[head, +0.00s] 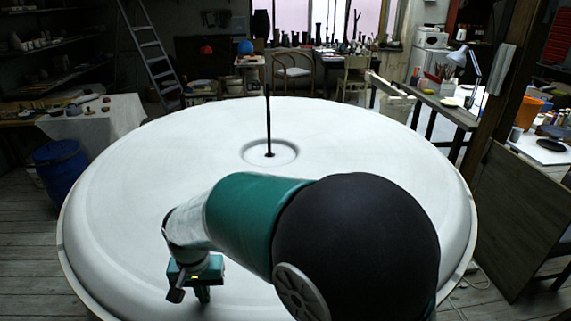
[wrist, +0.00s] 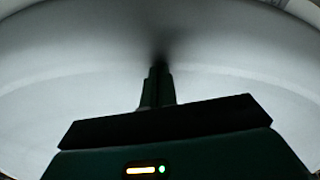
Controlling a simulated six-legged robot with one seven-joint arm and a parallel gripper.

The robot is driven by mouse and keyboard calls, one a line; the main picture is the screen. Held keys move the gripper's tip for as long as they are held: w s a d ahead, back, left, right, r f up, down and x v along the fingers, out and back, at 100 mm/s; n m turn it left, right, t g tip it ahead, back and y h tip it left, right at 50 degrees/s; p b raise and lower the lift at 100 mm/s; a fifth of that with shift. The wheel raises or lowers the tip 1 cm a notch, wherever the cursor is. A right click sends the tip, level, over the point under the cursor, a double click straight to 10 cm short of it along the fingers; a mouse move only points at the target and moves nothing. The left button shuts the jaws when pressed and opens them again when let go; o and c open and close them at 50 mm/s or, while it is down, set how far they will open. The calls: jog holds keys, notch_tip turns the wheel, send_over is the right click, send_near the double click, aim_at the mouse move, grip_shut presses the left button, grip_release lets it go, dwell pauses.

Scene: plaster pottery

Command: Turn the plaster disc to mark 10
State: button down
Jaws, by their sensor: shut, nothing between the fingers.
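A large round white plaster disc (head: 170,190) fills the middle of the head view. It has a raised rim and a small round recess (head: 290,152) near its centre, from which a thin black upright rod (head: 268,125) stands. My gripper (head: 203,297) is over the near left part of the disc, pointing down, with nothing between its fingers. In the wrist view the shut fingers (wrist: 158,80) reach towards the white disc surface (wrist: 240,95), with a dark shadow at their tips. I cannot tell whether they touch it. No mark or number is readable on the disc.
A blue barrel (head: 63,170) stands on the floor left of the disc, by a cloth-covered table (head: 97,120). A ladder (head: 150,50) leans behind. A wooden bench (head: 435,100) and a brown panel (head: 520,215) stand close on the right.

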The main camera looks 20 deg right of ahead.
aim_at(188, 298)
jog(key=shift+w+a+r, duration=0.1)
jog(key=shift+w+a, duration=0.5)
jog(key=shift+a, duration=0.35)
jog(key=shift+w+a, duration=0.55)
jog(key=shift+a, duration=0.4)
notch_tip(188, 298, up, 7)
dwell(1.0)
jog(key=shift+d, duration=0.1)
dwell(0.5)
